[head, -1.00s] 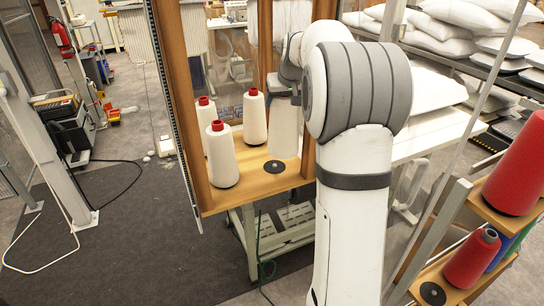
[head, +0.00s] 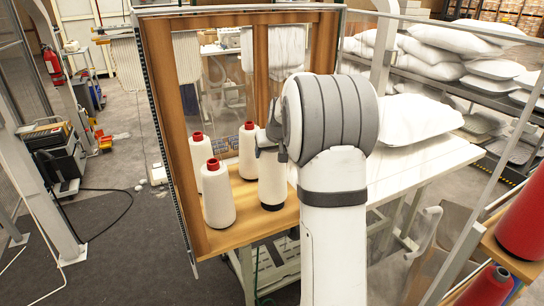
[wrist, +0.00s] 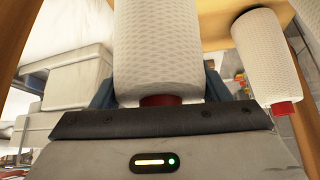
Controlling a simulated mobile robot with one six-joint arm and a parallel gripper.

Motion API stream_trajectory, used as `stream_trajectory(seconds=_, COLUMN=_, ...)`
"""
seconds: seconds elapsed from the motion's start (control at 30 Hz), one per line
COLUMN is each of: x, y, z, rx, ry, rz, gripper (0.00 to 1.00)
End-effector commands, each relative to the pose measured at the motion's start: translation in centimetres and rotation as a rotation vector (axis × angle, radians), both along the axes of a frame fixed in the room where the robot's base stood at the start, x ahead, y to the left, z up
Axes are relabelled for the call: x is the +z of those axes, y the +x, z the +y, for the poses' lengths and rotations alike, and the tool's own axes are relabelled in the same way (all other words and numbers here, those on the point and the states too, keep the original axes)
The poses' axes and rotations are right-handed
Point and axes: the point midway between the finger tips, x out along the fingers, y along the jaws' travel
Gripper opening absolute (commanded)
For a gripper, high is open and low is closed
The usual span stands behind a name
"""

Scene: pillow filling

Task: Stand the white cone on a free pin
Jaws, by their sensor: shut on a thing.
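The white cone (head: 272,178) is upright at the front right of the wooden shelf (head: 240,236), over a black pin base (head: 272,207). Its lower end is at the base; I cannot tell if it rests fully. My gripper (head: 268,140) is shut on the cone's top, partly hidden by my arm. In the wrist view the cone (wrist: 158,45) runs away from the jaws, its red tip (wrist: 160,100) between them. The pin is hidden inside the cone.
Three white cones with red tips stand on the shelf: front left (head: 217,195), back left (head: 200,150) and back (head: 247,150). Wooden posts (head: 170,130) frame the shelf. Red cones (head: 523,215) stand at the right edge. A white table (head: 415,160) lies behind my arm.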

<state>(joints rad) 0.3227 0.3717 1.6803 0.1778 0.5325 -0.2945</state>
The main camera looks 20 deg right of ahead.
Motion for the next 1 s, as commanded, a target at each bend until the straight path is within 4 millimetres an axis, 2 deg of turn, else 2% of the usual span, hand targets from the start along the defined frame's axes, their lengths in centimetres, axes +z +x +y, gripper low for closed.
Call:
stream_trajectory(seconds=0.17, x=-1.7, y=0.0, z=-0.1, rx=-0.003, ry=-0.001, rz=-0.001, gripper=0.0)
stream_trajectory(seconds=0.5, x=-2.1, y=0.0, z=-0.2, rx=-0.003, ry=-0.001, rz=-0.003, gripper=0.0)
stream_trajectory(seconds=0.53, x=-2.3, y=-0.1, z=-0.2, rx=-0.004, ry=0.0, rz=0.0, gripper=0.7)
stream_trajectory(seconds=0.8, x=-2.1, y=-0.1, z=-0.2, rx=-0.004, ry=0.0, rz=0.0, gripper=0.91)
stream_trajectory(seconds=1.0, x=-2.1, y=-0.1, z=-0.2, rx=-0.004, ry=0.0, rz=0.0, gripper=0.91)
